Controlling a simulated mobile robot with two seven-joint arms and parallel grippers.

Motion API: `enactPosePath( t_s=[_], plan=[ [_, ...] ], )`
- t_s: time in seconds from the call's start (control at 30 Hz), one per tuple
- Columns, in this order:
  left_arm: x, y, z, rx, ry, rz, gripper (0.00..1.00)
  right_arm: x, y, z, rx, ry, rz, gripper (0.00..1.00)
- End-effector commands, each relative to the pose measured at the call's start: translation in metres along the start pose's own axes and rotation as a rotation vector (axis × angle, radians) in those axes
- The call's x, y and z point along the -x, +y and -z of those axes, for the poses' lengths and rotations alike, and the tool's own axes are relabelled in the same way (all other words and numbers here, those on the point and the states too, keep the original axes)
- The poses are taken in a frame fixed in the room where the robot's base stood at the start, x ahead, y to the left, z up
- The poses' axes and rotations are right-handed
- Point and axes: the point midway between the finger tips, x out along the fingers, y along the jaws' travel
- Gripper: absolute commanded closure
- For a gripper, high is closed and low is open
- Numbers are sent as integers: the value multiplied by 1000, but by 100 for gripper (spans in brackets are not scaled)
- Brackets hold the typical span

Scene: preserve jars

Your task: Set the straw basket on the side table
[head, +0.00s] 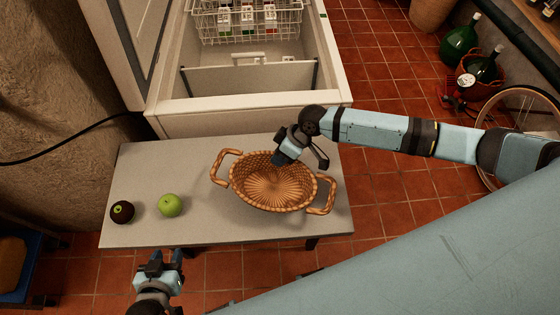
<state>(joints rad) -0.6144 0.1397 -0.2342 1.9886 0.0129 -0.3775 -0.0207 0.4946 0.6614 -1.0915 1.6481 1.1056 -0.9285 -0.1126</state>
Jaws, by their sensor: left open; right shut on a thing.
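The straw basket (272,198) is woven, round and empty, with a looped handle at its left and another at its right. It is over the right part of the grey side table (165,160), upright; I cannot tell whether its base touches the top. My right gripper (281,163) is shut on the basket's far rim, its fingers partly hidden. My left gripper (166,257) is open and empty, in front of the table's near edge.
A green apple (171,205) and a dark round fruit (122,212) are on the table's left part. An open chest freezer (245,112) with a wire basket (245,22) stands behind. Green bottles (459,42) and a wheel (490,110) are at the right.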

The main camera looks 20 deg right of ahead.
Motion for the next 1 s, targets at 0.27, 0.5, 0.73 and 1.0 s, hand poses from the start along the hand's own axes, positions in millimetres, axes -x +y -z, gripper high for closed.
enactPosePath(
  t_s=[0.27, 0.5, 0.73, 1.0],
  plan=[
    [1, 0, 2, 0, 2, 0, 57, -26, 8, -12, -3, -1, 1, 100],
    [2, 0, 5, 0, 7, 0, 57, -34, 12, -16, 0, 1, 0, 100],
    [0, 0, 3, 0, 8, 0, 57, -38, 13, -18, -1, 0, 0, 100],
    [0, 0, 2, 0, 6, -1, 57, -37, 12, -18, 0, 0, 0, 55]
  ],
)
